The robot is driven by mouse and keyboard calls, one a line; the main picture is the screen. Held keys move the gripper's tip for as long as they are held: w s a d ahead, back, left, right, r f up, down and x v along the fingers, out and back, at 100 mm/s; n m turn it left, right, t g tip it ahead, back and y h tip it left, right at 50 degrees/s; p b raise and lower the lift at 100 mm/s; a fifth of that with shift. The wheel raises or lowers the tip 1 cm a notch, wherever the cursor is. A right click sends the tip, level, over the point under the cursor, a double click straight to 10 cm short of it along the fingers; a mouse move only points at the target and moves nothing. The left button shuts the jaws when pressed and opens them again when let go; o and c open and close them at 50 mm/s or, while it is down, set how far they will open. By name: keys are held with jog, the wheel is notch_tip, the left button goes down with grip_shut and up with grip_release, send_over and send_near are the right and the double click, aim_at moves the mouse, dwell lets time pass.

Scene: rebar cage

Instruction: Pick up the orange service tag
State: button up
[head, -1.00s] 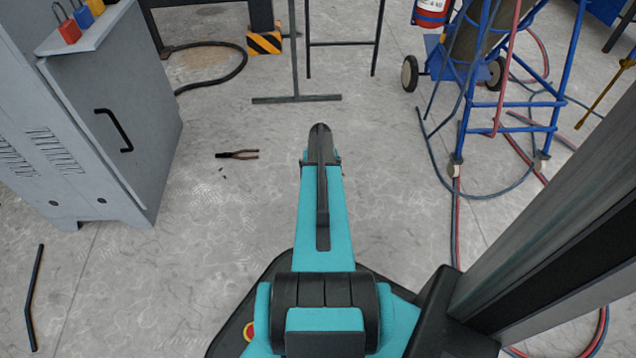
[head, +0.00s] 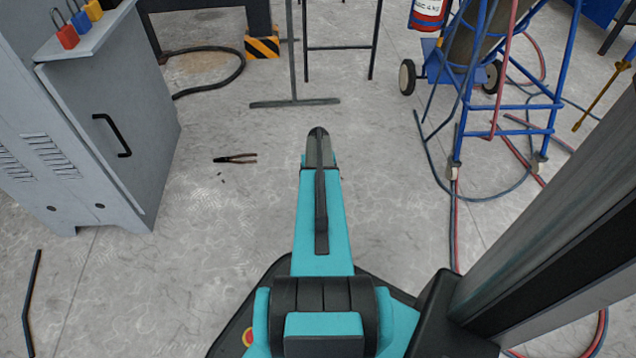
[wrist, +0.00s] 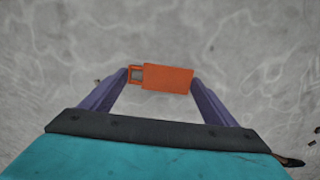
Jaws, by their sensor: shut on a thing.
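The orange service tag (wrist: 165,78) shows in the wrist view as a small flat orange rectangle with a square grey opening at its left end. My gripper (wrist: 160,80) has its two purple fingers on either side of the tag, shut on its left and right ends. The grey floor lies behind the tag; I cannot tell how far it is from the floor. In the head view my teal arm hides the gripper and the tag.
Pliers (head: 235,158) lie on the floor left of my arm. A grey cabinet (head: 105,130) with padlocks on top stands at the left. A blue trolley (head: 505,100) with hoses stands at the right. A metal stand's foot (head: 295,103) is ahead.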

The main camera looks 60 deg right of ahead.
jog(key=shift+r+p, duration=0.4)
jog(key=shift+r, duration=0.35)
jog(key=shift+s+a+r+p, duration=0.2)
jog(key=shift+r+p, duration=0.25)
jog(key=shift+r, duration=0.2)
jog(key=shift+s+a+r+p, duration=0.1)
jog(key=shift+s+r+p, duration=0.1)
jog(key=shift+r+p, duration=0.35)
jog(key=s+a+p, duration=0.1)
jog(key=s+a, duration=0.1)
jog(key=s, duration=0.2)
jog(key=s+a+p, duration=0.1)
jog(key=s+a, duration=0.1)
jog(key=s, duration=0.2)
jog(key=s+a+r+p, duration=0.1)
jog(key=s+p, duration=0.1)
jog(key=s, duration=0.2)
jog(key=shift+s+a, duration=0.15)
jog(key=shift+a, duration=0.25)
jog(key=shift+s+a, duration=0.3)
jog(key=shift+s, duration=0.4)
jog(key=shift+w, duration=0.1)
